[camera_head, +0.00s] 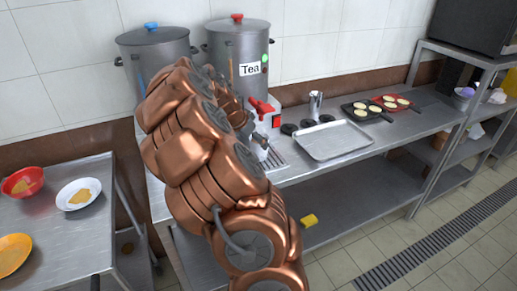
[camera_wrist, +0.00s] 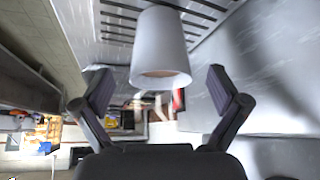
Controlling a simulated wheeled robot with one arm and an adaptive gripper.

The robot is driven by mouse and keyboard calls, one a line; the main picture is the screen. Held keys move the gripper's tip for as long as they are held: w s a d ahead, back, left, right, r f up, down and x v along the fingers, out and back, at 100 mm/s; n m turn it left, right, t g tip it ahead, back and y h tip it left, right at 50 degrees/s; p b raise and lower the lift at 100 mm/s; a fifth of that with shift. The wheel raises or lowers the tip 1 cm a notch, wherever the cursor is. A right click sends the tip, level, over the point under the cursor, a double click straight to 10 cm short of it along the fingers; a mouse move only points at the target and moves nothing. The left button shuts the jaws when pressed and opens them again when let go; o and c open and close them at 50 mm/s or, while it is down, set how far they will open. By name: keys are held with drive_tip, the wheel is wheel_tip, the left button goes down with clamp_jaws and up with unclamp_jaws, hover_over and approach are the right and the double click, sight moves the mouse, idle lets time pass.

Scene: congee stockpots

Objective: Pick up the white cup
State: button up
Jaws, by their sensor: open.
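The white cup (camera_wrist: 160,45) shows in the wrist view, at the top centre, ahead of my gripper (camera_wrist: 159,86). My gripper is open, with one finger on each side of the picture. The cup lies between the lines of the two fingers, with clear gaps on both sides, and nothing is held. Behind the cup is a slotted metal grate. In the head view my copper-coloured arm covers much of the counter in front of the stockpots, and I cannot make out the cup there.
Two stockpots (camera_head: 158,50) (camera_head: 238,62) stand at the back, the right one labelled Tea. A metal tray (camera_head: 333,141) lies right of the grate (camera_head: 270,160). Black and red pans (camera_head: 366,111) (camera_head: 394,103) lie farther right. A side table (camera_head: 70,235) at left holds plates and a bowl.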

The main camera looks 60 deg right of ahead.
drive_tip(key=shift+p+x, duration=1.1)
drive_tip(key=shift+x, duration=1.45)
drive_tip(key=c, duration=1.4)
drive_tip(key=shift+w+r+b, duration=0.1)
drive_tip(key=shift+b, duration=0.3)
